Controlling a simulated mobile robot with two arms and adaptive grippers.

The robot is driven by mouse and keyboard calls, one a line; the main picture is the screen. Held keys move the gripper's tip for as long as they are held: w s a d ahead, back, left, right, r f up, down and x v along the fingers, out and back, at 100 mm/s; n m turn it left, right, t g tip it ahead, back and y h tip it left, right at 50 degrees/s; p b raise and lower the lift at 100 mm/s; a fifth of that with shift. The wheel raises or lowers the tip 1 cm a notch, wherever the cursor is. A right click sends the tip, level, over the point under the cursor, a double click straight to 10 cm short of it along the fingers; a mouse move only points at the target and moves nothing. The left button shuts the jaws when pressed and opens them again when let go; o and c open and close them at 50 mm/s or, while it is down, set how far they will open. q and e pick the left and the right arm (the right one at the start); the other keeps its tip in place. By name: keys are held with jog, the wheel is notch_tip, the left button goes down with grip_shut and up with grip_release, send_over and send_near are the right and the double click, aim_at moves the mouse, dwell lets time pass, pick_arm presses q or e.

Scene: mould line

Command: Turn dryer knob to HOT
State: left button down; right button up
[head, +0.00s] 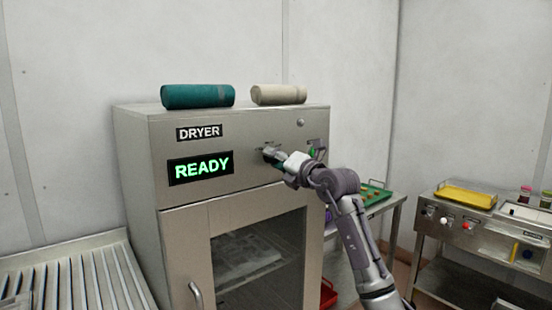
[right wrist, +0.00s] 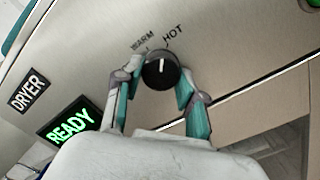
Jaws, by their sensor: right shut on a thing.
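The dryer (head: 187,239) is a grey metal cabinet with a green READY display (head: 201,168) on its front. The round black knob (right wrist: 161,73) shows in the right wrist view, under the printed words WARM and HOT. Its white pointer line points up and slightly right, roughly toward the mark by HOT. My right gripper (right wrist: 159,80) is shut on the knob, one finger on each side. In the head view my right gripper (head: 271,157) is at the panel right of the display and hides most of the knob. My left gripper is not in view.
A teal roll (head: 197,96) and a cream roll (head: 279,94) lie on top of the dryer. The glazed door (head: 185,250) below is closed. A slatted conveyor (head: 80,270) stands at left. A cart (head: 450,225) with a yellow tray (head: 466,196) stands at right.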

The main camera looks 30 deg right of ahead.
jog(key=shift+r+m+p, duration=0.2)
jog(key=shift+m+p, duration=0.1)
jog(key=shift+m, duration=0.7)
jog(key=o, duration=1.1)
jog(key=shift+f, duration=0.15)
jog(key=shift+o, duration=0.2)
jog(key=shift+s, duration=0.1)
jog(key=s, duration=1.1)
jog(key=shift+s+d+f, duration=0.35)
jog(key=shift+s+d, duration=0.05)
jog(key=shift+d, duration=0.05)
